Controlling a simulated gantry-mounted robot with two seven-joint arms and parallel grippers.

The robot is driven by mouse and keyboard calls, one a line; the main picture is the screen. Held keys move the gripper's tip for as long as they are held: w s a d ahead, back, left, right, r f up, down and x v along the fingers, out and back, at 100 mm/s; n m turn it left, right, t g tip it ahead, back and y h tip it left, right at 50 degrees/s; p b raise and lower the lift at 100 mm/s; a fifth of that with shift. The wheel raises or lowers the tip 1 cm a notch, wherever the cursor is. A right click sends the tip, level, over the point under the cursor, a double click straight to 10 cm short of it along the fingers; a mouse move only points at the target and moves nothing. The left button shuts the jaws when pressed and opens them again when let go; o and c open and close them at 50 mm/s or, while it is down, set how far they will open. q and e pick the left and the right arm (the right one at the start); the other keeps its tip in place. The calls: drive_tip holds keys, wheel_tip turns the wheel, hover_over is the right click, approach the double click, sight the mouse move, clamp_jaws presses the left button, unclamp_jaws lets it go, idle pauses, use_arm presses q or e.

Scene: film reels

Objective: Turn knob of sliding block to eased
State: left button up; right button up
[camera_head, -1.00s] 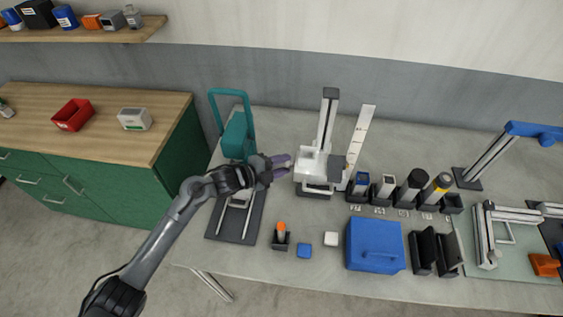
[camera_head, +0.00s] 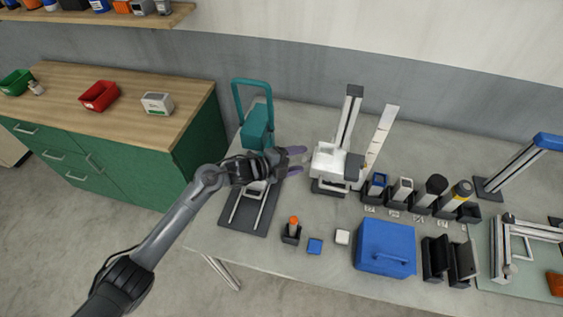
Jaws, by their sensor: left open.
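The white sliding block (camera_head: 329,160) sits low on an upright dark-railed column (camera_head: 350,115) on the table. A dark grey knob (camera_head: 354,167) shows on the block's right side; its turn position is too small to read. My left gripper (camera_head: 298,160) is just left of the block, its two purple fingers spread with nothing between them. The fingertips point toward the block and appear close to it; I cannot tell if they touch. My right gripper is not in view.
A teal-handled press (camera_head: 256,127) on a dark base stands behind and under my left gripper. A tilted white scale strip (camera_head: 381,137) rises right of the column. Several holders stand further right. A blue box (camera_head: 385,247) and an orange-topped tool (camera_head: 293,228) are in front.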

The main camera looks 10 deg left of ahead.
use_arm(q)
drive_tip(key=v, duration=1)
